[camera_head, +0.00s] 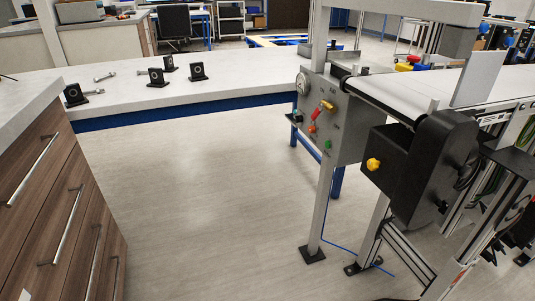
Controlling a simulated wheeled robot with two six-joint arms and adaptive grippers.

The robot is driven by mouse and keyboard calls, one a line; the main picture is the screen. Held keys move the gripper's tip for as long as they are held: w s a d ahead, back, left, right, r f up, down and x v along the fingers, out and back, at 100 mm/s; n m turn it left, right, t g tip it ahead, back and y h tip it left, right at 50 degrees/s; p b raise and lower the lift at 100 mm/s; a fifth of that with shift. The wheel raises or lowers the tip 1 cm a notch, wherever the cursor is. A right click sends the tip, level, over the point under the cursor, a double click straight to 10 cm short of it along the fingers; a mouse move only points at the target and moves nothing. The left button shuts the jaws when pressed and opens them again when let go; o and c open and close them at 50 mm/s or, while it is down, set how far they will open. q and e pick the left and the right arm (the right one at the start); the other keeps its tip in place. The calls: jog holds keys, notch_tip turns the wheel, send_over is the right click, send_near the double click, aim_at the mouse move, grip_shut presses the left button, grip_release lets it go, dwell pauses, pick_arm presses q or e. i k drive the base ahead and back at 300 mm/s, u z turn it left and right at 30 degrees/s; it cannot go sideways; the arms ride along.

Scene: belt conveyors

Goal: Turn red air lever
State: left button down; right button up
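A grey control panel (338,128) is fixed to the end of the conveyor frame, right of centre. A red lever (315,113) sits on its front face, slanting up to the right. A yellow lever (327,105) is just above and to the right of it. A red button (312,128) is below the red lever, and a green button (328,144) is lower still. A round gauge (302,83) is at the panel's upper left. Neither of my grippers is in view, and nothing touches the red lever.
The conveyor belt (420,88) runs right behind the panel, with a black housing (435,160) and yellow knob (373,164) at its near end. A white table (220,92) holds black blocks and metal parts. Wooden drawers (60,200) stand at left. The floor (215,200) between is clear.

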aim_at(315, 114)
jog(key=u, duration=0.35)
jog(key=k, duration=0.25)
jog(key=z, duration=1.35)
jog(key=i, duration=0.95)
jog(key=z, duration=0.3)
